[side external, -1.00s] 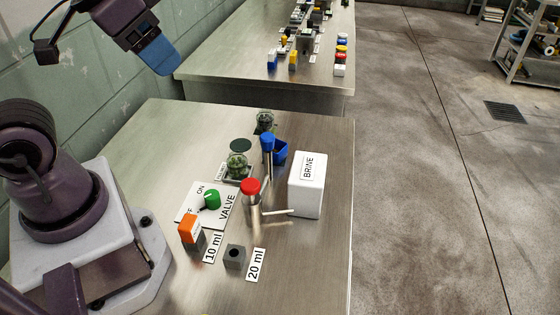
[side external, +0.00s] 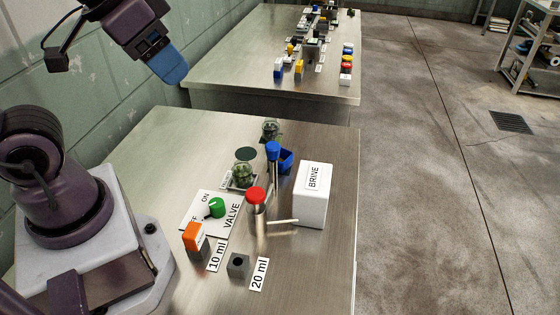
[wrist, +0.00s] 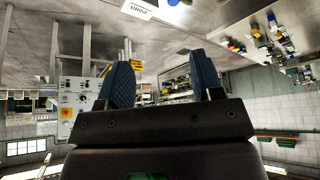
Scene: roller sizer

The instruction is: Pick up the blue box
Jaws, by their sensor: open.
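An open blue box (side external: 286,161) stands on the near steel table, partly hidden behind a blue-capped post (side external: 273,151). A small blue block (side external: 278,71) also stands on the far table. My gripper (side external: 172,70) is high at the upper left, well above and left of the blue box and apart from everything. In the wrist view my gripper (wrist: 163,82) shows two blue fingers spread apart with nothing between them. I cannot make out the near-table blue box in the wrist view.
A white BRINE box (side external: 312,200), a red-capped post (side external: 256,200), a green jar (side external: 244,175), a VALVE plate (side external: 226,223) with a green knob, an orange-topped block (side external: 194,240) and a grey block (side external: 238,266) crowd the near table (side external: 310,285). Its front right is clear.

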